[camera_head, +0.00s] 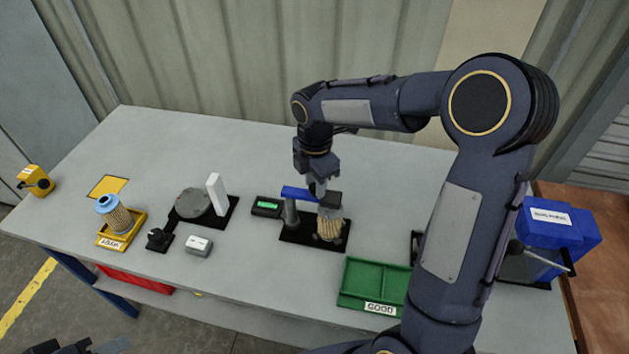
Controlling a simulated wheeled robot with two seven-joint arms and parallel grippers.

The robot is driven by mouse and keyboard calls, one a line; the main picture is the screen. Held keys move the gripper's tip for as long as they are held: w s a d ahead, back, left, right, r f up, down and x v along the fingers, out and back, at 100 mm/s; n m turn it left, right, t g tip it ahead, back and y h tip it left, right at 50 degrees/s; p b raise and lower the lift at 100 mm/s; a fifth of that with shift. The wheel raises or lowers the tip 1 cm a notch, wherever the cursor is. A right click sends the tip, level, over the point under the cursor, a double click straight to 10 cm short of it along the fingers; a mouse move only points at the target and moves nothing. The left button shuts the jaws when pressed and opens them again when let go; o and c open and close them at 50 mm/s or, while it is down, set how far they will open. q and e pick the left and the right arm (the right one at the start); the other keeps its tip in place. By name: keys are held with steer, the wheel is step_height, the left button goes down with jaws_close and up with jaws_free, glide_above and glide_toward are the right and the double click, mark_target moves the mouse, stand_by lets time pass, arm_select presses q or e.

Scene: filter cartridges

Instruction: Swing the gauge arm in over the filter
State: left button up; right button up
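The gauge stand has a grey post (290,213) and a blue gauge arm (297,193) on a black base (298,236). The arm reaches right from the post, and its dark head (331,199) sits above a tan pleated filter (330,231) on the base. The head hides the filter's top; I cannot tell whether they touch. My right gripper (318,187) points down at the blue arm, close to the head. Its fingertips are partly hidden, so its grip is unclear. Only dark parts of my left arm (75,346) show at the bottom left edge.
A green display box (265,206) stands left of the gauge. A green GOOD tray (364,276) is at the front right. A blue-topped filter (113,213) stands in a yellow tray (125,243) at left. A black fixture with a grey disc (191,204) lies between. A blue box (556,226) is far right.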

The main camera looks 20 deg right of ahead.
steer(key=o, duration=0.4)
step_height(320, 180, up, 8)
steer(key=shift+f+b, duration=0.1)
steer(key=shift+b, duration=0.3)
steer(key=shift+s, duration=0.1)
stand_by(0.4)
